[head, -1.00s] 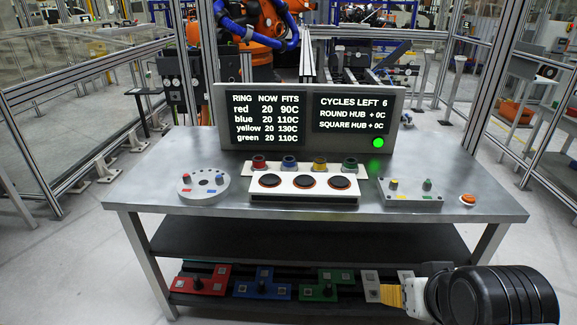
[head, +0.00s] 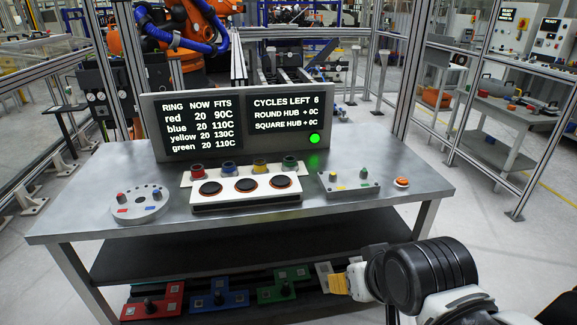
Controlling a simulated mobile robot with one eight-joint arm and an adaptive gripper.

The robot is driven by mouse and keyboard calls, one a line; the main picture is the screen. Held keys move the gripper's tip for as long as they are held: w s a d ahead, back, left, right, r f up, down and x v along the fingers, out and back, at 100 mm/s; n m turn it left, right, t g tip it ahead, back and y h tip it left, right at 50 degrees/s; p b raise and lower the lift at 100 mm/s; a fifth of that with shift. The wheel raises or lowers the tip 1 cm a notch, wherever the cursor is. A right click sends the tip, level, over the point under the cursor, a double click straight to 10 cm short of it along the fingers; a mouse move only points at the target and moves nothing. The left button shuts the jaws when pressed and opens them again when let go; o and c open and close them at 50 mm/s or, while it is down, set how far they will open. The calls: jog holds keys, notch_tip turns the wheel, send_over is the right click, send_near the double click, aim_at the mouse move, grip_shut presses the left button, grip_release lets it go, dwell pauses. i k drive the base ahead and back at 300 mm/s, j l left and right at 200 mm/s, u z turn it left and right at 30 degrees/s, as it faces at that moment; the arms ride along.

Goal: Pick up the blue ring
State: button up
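The blue ring (head: 228,169) stands in the row of rings along the back of the bench, second from the left, behind the white block with round black pads. The red ring (head: 197,173) is to its left, the yellow ring (head: 260,166) and green ring (head: 290,163) to its right. My gripper (head: 340,283) is low at the lower right, in front of the lower shelf and well away from the rings. A yellow ridged part shows at its end; whether its fingers are open is unclear.
The white block (head: 244,197) has several black pads. A round grey dial plate (head: 140,204) is left, a button box (head: 349,184) and orange button (head: 402,182) right. The display (head: 235,122) stands behind, listing blue now 20, fits 110C. Coloured plates lie on the lower shelf.

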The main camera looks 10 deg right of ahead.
aim_at(229, 168)
jog(key=i+j+u, duration=0.25)
jog(key=i+u, duration=0.2)
jog(key=i, duration=0.2)
jog(key=i+u, duration=0.45)
jog(key=i, duration=0.15)
jog(key=i+l+u, duration=0.15)
jog(key=i+u, duration=0.3)
jog(key=i, duration=0.2)
